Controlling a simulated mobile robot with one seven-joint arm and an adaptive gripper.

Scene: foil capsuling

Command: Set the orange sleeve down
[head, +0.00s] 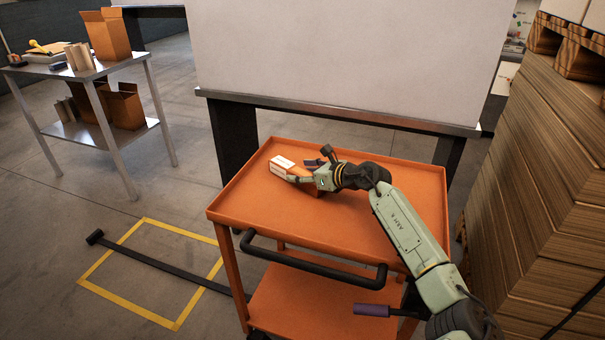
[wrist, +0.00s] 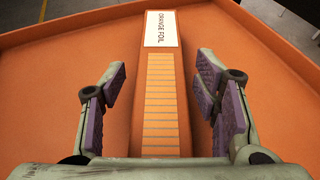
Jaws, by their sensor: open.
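The orange sleeve (head: 283,166) lies flat on the top tray of the orange cart (head: 255,205), toward its far left part. In the wrist view the sleeve (wrist: 161,75) runs lengthwise up the middle, with a white "ORANGE FOIL" label at its far end and pale stripes along its top. My gripper (wrist: 161,90) is open, with one purple-padded finger on each side of the sleeve and a visible gap on both sides. In the head view my gripper (head: 303,178) is low over the tray and hides part of the sleeve.
The rest of the cart top is bare, inside a raised rim. A black push handle (head: 310,262) runs along the cart's near side. A large pale panel on a dark-legged bench (head: 340,112) stands behind. Stacked brown boards (head: 545,190) rise close on the right.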

